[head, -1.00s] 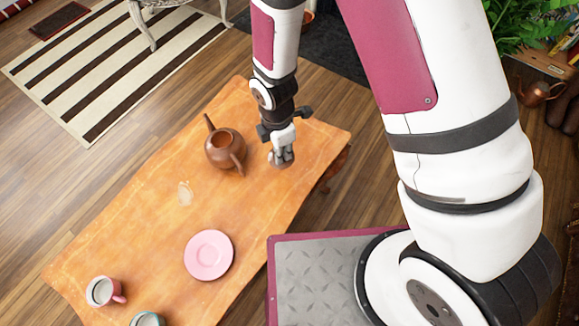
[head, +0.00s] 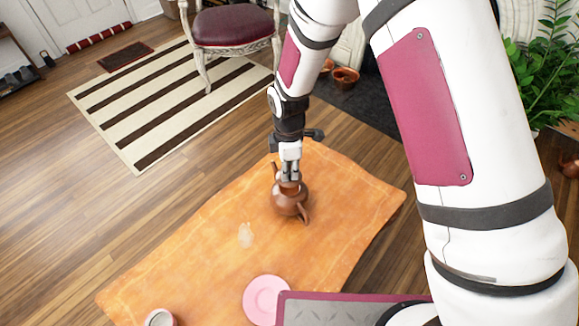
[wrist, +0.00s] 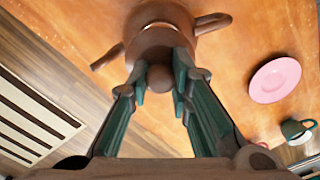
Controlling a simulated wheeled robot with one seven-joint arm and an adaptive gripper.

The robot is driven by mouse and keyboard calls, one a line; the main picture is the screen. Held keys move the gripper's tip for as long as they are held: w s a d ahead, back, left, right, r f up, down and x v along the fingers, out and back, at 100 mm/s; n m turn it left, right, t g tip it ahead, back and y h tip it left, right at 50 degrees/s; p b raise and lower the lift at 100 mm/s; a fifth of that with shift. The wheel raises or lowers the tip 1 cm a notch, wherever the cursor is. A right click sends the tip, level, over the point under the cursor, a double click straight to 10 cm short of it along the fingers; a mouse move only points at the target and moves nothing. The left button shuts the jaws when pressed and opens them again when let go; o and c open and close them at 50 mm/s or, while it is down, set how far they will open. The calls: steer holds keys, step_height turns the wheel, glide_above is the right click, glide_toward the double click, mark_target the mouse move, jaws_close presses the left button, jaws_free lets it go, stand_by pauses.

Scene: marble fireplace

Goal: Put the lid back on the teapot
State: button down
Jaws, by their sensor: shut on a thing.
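The brown teapot (head: 289,207) stands upright on the orange table, with its spout and handle on opposite sides. It also shows at the top of the wrist view (wrist: 158,18). My gripper (head: 289,181) is above the teapot, pointing down. In the wrist view my gripper (wrist: 160,82) has its green-padded fingers shut on the brown lid (wrist: 159,62), around its knob. The lid is over the teapot's top. The fingers partly hide the lid, and I cannot tell whether it touches the rim.
The low table (head: 200,265) bears a pink saucer (head: 266,299) and a mug (head: 159,317) near its front. A green cup (wrist: 298,130) shows in the wrist view. The table left of the teapot is clear. A chair (head: 236,28) and striped rug lie beyond.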

steer(key=shift+f+b, duration=1.35)
steer(key=shift+f, duration=1.15)
steer(key=shift+f, duration=0.1)
stand_by(0.4)
steer(key=c, duration=0.9)
jaws_free()
steer(key=shift+r+p, duration=1.8)
steer(key=shift+r, duration=1.75)
jaws_close()
